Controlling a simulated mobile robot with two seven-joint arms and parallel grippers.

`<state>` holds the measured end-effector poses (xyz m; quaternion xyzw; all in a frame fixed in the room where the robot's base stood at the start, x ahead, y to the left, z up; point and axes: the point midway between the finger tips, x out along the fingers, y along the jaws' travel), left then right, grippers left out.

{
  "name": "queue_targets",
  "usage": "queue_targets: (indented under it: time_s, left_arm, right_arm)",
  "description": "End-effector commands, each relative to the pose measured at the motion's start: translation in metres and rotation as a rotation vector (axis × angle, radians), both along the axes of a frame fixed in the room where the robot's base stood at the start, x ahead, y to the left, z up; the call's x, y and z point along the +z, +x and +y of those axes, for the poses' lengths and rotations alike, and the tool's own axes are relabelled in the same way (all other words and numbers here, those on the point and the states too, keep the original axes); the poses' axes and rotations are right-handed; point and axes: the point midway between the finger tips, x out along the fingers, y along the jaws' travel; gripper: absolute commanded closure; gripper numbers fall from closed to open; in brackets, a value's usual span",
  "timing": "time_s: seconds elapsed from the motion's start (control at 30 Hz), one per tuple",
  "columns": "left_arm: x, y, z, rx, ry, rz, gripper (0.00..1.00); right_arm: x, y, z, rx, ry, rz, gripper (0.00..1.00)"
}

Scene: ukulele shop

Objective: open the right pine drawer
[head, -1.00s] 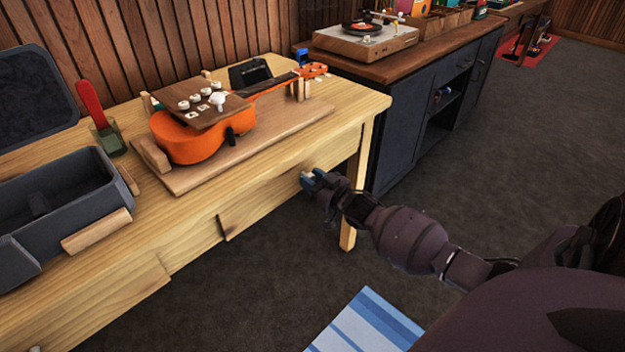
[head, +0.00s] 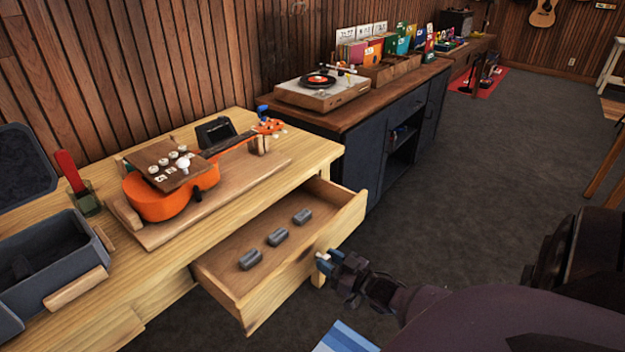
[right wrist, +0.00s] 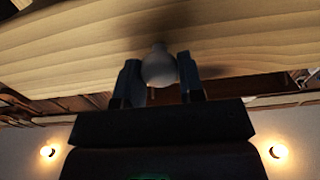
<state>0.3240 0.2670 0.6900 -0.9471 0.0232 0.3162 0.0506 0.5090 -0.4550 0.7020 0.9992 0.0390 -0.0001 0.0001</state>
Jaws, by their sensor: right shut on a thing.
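The right pine drawer (head: 232,297) is pulled out from under the pine workbench (head: 165,281), and its inside is in plain view in the head view. Several dark grey blocks lie in a row on its bottom. My right gripper (head: 323,262) is at the drawer's front face. In the right wrist view the right gripper (right wrist: 161,84) is shut on a round pale knob (right wrist: 159,66) in front of the wood-grained drawer front (right wrist: 90,45). My left gripper is not in the head view.
On the bench an orange ukulele (head: 160,203) rests on a wooden board. A dark cabinet (head: 365,155) bears a record player (head: 322,88).

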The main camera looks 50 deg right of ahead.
Motion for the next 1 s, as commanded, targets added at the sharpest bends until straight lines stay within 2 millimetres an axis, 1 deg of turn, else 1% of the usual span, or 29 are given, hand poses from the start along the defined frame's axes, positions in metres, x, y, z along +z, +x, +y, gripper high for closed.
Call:
queue_targets:
  time_s: [0.03, 0.2, 0.4, 0.5, 0.7, 1.0]
  left_arm:
    - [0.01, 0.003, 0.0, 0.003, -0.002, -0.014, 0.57]
    - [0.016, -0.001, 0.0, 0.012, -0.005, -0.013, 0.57]
    - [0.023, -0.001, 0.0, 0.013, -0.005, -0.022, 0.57]
    - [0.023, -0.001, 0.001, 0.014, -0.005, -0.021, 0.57]
    - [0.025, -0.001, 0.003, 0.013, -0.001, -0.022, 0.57]
    - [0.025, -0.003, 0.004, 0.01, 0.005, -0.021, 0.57]
  right_arm:
    - [0.005, -0.015, -0.002, -0.002, 0.0, -0.003, 1.0]
    - [0.004, -0.058, -0.005, -0.002, 0.001, -0.001, 1.0]
    - [0.002, -0.098, -0.008, -0.001, 0.001, -0.001, 1.0]
    - [0.001, -0.112, -0.009, -0.001, 0.001, -0.001, 1.0]
    - [0.0, -0.128, -0.01, 0.0, 0.0, 0.0, 1.0]
    - [-0.001, -0.133, -0.01, 0.001, 0.0, 0.0, 1.0]
